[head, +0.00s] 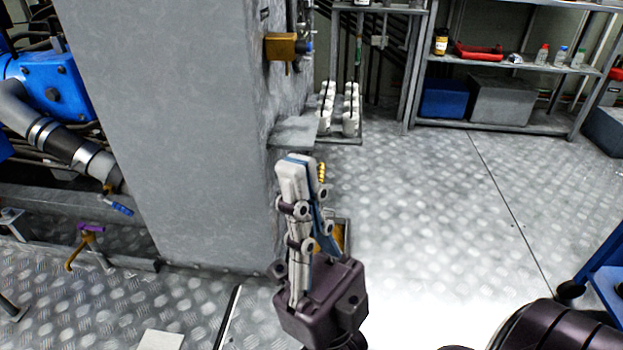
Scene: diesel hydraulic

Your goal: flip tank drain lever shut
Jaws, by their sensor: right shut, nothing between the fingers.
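The tank is the large grey box (170,120) in the middle left of the head view. A small ribbed brass fitting (321,172) shows just right of my right gripper's fingertips, by the tank's right side; it may be part of the drain. No drain lever shows clearly there; my fingers may hide it. My right gripper (298,165) points up, its grey fingers with blue pads closed together and empty. It is in front of the tank's lower right edge; I cannot tell whether it touches anything. My left gripper is out of view.
A brass block valve (284,46) sits higher on the tank's right side. A blue-handled valve (120,207) and a purple-handled one (90,228) are at the lower left. Shelves (515,66) stand at the back right. The metal floor (430,190) at right is open.

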